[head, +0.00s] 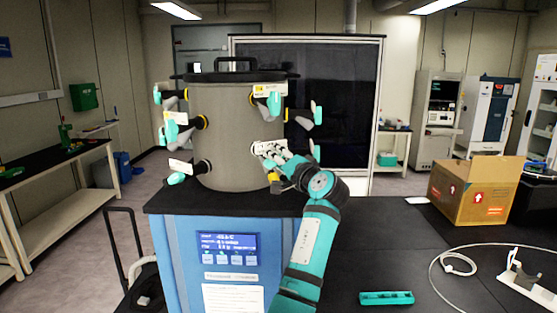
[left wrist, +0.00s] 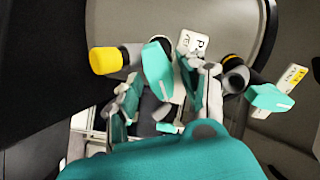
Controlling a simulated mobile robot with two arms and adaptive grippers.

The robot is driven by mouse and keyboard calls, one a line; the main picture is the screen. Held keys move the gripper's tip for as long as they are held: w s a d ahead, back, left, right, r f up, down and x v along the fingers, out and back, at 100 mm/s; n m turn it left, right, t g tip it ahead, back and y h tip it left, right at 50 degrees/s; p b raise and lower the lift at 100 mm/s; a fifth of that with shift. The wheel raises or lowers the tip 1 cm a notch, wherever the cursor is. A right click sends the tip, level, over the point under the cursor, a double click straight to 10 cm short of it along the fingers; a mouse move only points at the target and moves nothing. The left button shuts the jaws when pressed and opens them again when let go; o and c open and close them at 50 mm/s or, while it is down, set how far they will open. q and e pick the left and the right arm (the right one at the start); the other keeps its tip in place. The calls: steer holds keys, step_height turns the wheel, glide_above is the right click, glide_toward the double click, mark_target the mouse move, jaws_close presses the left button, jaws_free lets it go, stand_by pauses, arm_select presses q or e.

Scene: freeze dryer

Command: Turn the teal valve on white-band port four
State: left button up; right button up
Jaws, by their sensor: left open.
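A grey cylindrical chamber (head: 232,130) with several ports and teal valve handles stands on a blue unit (head: 185,255). My left gripper (head: 280,160) is at its lower right side, beside a pale tag and partly covering the port there. In the left wrist view my left gripper (left wrist: 163,105) is open, its fingers either side of a teal valve handle (left wrist: 157,68); contact cannot be told. A yellow cap (left wrist: 105,60) is on the left end of that port, and a white tag (left wrist: 192,43) stands behind it. Its number is not clearly legible. My right gripper is not in view.
Another teal handle (left wrist: 270,97) with a yellow-marked tag (left wrist: 292,78) is close on the right in the wrist view. A cardboard box (head: 470,190), a teal rack (head: 386,298) and a white cable (head: 433,270) lie on the dark bench, which is clear in the middle.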

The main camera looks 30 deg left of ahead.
arm_select(q)
jaws_close()
steer(key=shift+f, duration=0.1)
steer(key=shift+n+b, duration=5.9)
steer(key=shift+b, duration=0.75)
jaws_free()
